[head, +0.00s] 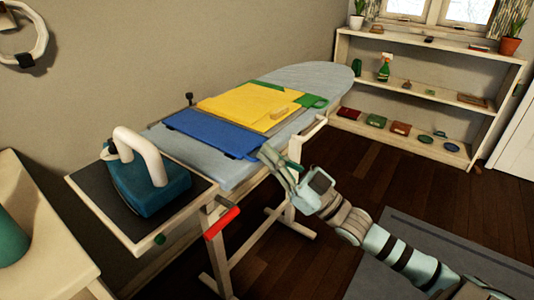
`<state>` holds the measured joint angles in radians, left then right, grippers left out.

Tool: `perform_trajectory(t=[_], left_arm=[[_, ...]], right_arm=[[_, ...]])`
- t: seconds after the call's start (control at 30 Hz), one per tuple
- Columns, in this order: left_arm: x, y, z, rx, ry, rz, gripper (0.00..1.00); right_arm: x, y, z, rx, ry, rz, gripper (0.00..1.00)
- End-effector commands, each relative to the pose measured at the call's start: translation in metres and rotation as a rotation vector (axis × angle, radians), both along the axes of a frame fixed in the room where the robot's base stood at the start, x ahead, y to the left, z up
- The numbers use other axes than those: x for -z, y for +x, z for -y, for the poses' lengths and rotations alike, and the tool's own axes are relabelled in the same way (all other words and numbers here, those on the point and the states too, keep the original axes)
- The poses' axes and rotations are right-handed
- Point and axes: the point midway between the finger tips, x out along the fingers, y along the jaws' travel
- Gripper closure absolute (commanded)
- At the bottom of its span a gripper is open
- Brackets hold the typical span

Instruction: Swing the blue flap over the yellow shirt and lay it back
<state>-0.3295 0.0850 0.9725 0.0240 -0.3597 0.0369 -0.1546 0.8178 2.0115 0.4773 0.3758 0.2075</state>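The blue flap (212,134) lies flat on the ironing board, along the near-left side of the yellow shirt (243,104). The yellow shirt lies flat and spread, with a small tan piece (286,111) on its right part. A green panel (313,101) shows at the shirt's right and far edges. My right gripper (269,157) is at the blue flap's right corner, by the board's front edge. Whether its fingers are apart or closed on that corner is too small to tell. My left gripper is not in view.
The ironing board (318,76) has bare room at its far end. A blue iron (150,184) with a white handle stands on the near-end rest. A red handle (222,223) sticks out below. A white shelf (430,95) stands at the back right.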

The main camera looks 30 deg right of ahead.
Motion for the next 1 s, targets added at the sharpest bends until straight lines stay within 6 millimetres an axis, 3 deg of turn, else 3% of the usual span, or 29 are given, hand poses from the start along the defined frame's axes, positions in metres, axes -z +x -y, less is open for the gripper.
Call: perform_trajectory(t=[0.3, 0.83, 1.0], left_arm=[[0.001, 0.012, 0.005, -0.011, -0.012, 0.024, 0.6], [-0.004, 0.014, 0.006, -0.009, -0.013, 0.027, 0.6], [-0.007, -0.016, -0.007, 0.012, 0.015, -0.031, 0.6]], right_arm=[[0.005, 0.0, -0.002, -0.003, -0.06, 0.024, 1.0], [0.001, 0.0, -0.002, -0.003, -0.061, 0.025, 1.0], [-0.017, -0.001, -0.004, -0.005, -0.061, 0.025, 1.0]])
